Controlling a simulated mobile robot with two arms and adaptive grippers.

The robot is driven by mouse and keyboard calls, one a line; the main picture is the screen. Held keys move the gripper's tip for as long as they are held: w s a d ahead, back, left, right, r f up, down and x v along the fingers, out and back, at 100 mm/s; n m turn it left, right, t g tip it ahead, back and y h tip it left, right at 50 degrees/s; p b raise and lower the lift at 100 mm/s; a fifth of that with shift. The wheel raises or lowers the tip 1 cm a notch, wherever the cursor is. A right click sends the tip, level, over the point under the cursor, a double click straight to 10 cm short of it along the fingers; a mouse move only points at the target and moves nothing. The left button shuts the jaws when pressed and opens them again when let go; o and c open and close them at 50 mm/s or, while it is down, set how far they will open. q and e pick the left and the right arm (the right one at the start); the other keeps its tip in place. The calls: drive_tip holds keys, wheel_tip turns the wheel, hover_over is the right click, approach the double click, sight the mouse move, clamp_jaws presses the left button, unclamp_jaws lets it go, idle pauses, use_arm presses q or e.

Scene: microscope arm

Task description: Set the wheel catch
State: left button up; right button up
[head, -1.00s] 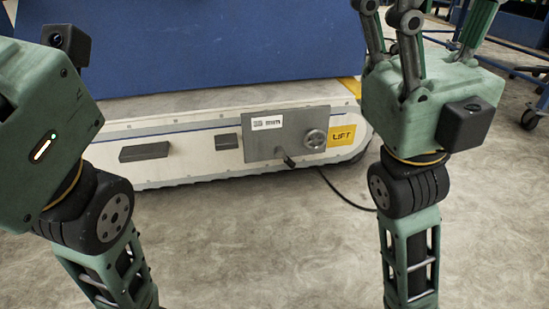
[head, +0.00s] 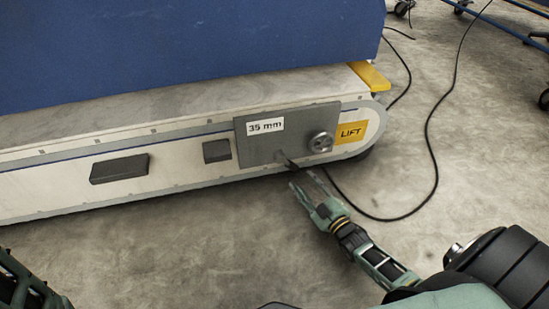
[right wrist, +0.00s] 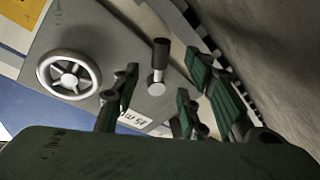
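A grey panel (head: 255,150) is on the side of the white machine base, with a "35 mm" label (head: 265,126). A round spoked handwheel (head: 320,142) sits on its right part and shows in the right wrist view (right wrist: 69,75). The catch, a short lever with a dark grip (head: 282,155), is at the panel's lower edge, left of the wheel; it also shows in the right wrist view (right wrist: 160,56). My right gripper (head: 302,180) is open just in front of the lever. In the right wrist view its fingers (right wrist: 160,80) stand either side of the lever, apparently not touching.
A yellow LIFT label (head: 351,132) is right of the wheel. Two dark blocks (head: 120,168) (head: 217,151) stick out left of the panel. A black cable (head: 432,155) lies on the floor at the right. The floor in front of the base is clear.

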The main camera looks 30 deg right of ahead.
sight(294, 169)
drive_tip(key=shift+w+d+f, duration=0.15)
drive_tip(key=shift+f, duration=0.15)
drive_tip(key=w+b, duration=0.4)
drive_tip(key=w, duration=0.2)
drive_tip(key=shift+b, duration=0.35)
drive_tip(key=shift+w, duration=0.5)
drive_tip(key=shift+w+r, duration=0.1)
drive_tip(key=shift+r, duration=0.05)
drive_tip(key=shift+c, duration=0.4)
drive_tip(key=c, duration=0.7)
clamp_jaws()
